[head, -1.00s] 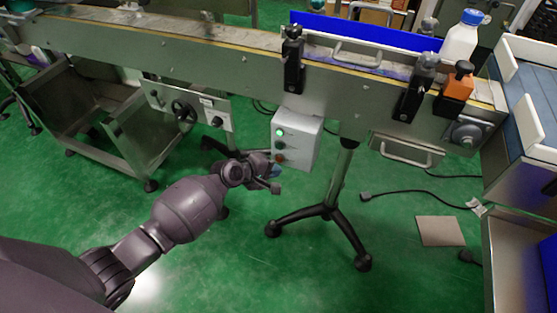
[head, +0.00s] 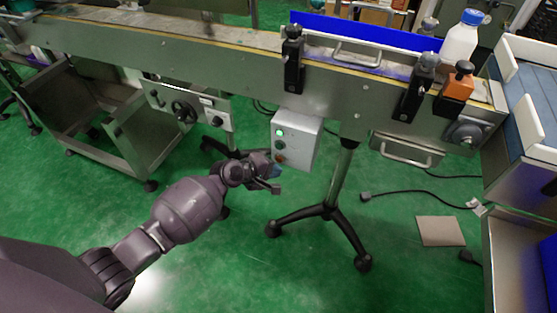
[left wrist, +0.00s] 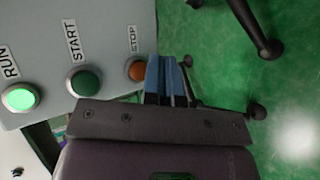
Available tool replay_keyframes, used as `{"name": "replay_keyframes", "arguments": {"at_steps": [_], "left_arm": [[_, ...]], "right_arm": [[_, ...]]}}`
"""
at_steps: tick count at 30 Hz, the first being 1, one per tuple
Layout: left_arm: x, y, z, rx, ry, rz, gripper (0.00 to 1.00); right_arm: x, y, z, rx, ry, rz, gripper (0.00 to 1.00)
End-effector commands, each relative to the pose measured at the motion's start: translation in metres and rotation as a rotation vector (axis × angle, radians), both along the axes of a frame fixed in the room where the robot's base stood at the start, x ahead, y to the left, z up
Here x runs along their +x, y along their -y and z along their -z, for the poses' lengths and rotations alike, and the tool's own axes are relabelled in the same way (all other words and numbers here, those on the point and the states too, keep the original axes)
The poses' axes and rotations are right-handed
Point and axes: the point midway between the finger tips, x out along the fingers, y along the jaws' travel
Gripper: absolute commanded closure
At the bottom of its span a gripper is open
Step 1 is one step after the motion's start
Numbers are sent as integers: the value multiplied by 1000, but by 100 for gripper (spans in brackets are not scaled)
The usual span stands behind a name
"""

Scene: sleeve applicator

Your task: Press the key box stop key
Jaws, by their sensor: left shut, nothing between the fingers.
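The key box (head: 297,137) is a grey box fixed under the conveyor. In the left wrist view its panel (left wrist: 110,45) carries a lit green RUN lamp (left wrist: 20,97), a dark green START key (left wrist: 84,81) and an orange-red STOP key (left wrist: 137,70). My left gripper (head: 275,173) is at the lower part of the box in the head view. In the left wrist view its blue fingertips (left wrist: 166,78) are together and empty, right beside the STOP key and partly overlapping its edge. I cannot tell whether they touch it. My right gripper is not in view.
The conveyor (head: 230,60) runs above the box. A tripod stand (head: 335,195) is right of the box, with a handwheel (head: 184,111) to the left. A white bottle (head: 461,40) stands on the conveyor. Green floor is open below.

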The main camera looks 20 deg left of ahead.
Motion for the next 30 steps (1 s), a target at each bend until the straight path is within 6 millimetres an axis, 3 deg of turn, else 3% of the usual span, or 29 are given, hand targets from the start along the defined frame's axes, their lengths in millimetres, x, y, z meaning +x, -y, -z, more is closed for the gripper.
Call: {"name": "replay_keyframes", "arguments": {"at_steps": [30], "left_arm": [[9,0,0,0,0,0,100]], "right_arm": [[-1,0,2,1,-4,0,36]]}}
